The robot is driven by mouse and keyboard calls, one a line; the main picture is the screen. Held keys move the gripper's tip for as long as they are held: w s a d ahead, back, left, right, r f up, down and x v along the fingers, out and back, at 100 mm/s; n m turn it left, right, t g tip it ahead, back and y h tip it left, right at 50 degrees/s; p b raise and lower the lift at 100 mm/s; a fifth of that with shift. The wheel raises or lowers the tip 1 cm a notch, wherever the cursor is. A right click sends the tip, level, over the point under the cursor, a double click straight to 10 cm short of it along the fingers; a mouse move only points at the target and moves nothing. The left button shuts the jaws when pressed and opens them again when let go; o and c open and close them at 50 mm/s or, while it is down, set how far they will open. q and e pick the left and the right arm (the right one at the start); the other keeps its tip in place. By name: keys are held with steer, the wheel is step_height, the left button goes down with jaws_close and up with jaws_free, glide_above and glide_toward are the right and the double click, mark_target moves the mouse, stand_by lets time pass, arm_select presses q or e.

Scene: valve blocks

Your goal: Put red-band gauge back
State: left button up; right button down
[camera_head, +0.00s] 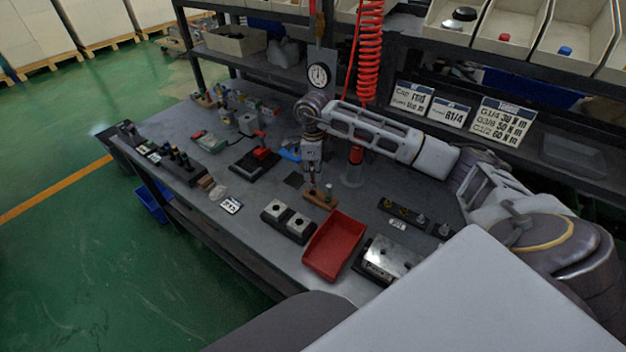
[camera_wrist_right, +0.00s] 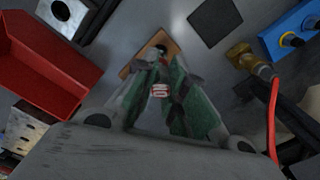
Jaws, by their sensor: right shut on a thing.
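My right gripper (camera_head: 312,190) reaches down over a small wooden block (camera_head: 320,201) on the grey bench. In the right wrist view its green-padded fingers (camera_wrist_right: 178,98) are shut on the red-band gauge (camera_wrist_right: 159,90), a small piece with red and white showing between them. The wooden block (camera_wrist_right: 137,68) lies just beyond the fingertips, with a dark round spot on its top. The gauge's lower end is hidden by the fingers, so I cannot tell whether it touches the block. My left gripper is not in view.
A red tray (camera_head: 334,246) and two dark blocks with pale tops (camera_head: 288,220) stand near the block. A dark square pad (camera_wrist_right: 214,21) lies beside it. In the wrist view, a brass fitting with a red hose (camera_wrist_right: 274,115) and a blue block (camera_wrist_right: 292,32) are at right.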

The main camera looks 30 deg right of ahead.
mark_target(313, 183)
steer(key=shift+f, duration=1.9)
steer(key=c, duration=1.9)
jaws_free()
steer(key=o, duration=0.4)
steer(key=shift+o, duration=0.2)
steer(key=shift+r, duration=0.45)
step_height(313, 183, up, 4)
steer(key=shift+r, duration=0.25)
step_height(313, 183, up, 5)
steer(key=shift+r+b, duration=0.2)
steer(key=shift+b, duration=0.15)
steer(key=shift+r, duration=0.65)
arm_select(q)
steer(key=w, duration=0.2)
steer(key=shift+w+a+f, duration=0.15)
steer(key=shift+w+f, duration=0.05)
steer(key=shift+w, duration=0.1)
